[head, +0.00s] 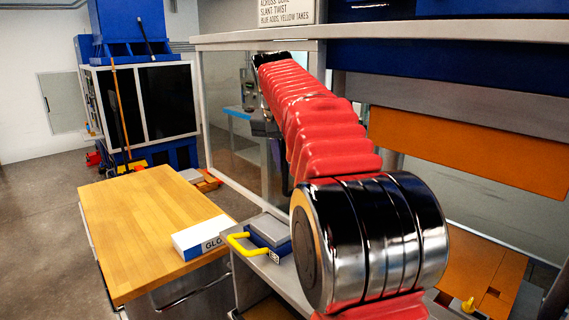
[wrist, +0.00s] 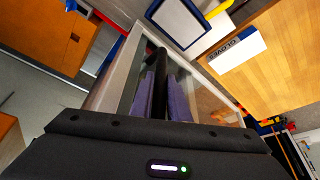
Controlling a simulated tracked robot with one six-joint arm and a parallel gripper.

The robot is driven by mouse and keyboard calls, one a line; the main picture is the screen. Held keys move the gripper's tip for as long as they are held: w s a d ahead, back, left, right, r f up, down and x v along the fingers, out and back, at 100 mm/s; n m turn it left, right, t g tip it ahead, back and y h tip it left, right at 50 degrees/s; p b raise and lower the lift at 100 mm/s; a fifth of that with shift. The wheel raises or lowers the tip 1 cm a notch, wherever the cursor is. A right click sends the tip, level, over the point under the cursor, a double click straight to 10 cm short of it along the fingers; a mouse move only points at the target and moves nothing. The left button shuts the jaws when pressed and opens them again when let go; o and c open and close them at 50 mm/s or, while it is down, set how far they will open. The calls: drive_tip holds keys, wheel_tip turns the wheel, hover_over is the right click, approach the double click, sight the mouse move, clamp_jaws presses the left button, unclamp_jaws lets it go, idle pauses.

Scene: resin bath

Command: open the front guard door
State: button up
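The front guard door (head: 225,172) is a clear panel in a pale grey frame, left of my red-sleeved arm in the head view. My arm hides part of it. In the wrist view its grey frame (wrist: 118,82) and clear panel slant across the middle. A black upright bar handle (wrist: 161,66) stands on the door. My gripper (wrist: 163,98) has its two purple fingers on either side of this bar, close against it, and appears shut on it. In the head view my gripper is mostly hidden behind my arm.
A wooden table (head: 150,222) stands at left with a gloves box (head: 200,237) on it. Beside it, a blue and grey container (head: 268,240) with a yellow handle sits on a grey ledge. An orange panel (head: 470,150) is at right. Floor is open at far left.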

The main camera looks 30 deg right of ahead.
drive_tip(key=o, duration=0.4)
drive_tip(key=v, duration=1.3)
drive_tip(key=shift+r, duration=0.3)
drive_tip(key=shift+s+a, duration=0.1)
drive_tip(key=shift+a, duration=0.1)
drive_tip(key=s+a+f+n+t+y, duration=0.2)
drive_tip(key=s+a+f+n, duration=0.4)
drive_tip(key=s+a+f, duration=0.6)
drive_tip(key=s+a+f+n, duration=0.1)
drive_tip(key=s+a+f, duration=0.1)
drive_tip(key=s+f, duration=0.2)
drive_tip(key=s+a+f+n, duration=0.1)
drive_tip(key=s+a+f, duration=0.1)
drive_tip(key=s+f, duration=0.3)
drive_tip(key=s+a+f+n+y, duration=0.1)
drive_tip(key=s+a+f, duration=0.2)
drive_tip(key=f, duration=0.7)
drive_tip(key=shift+s, duration=0.75)
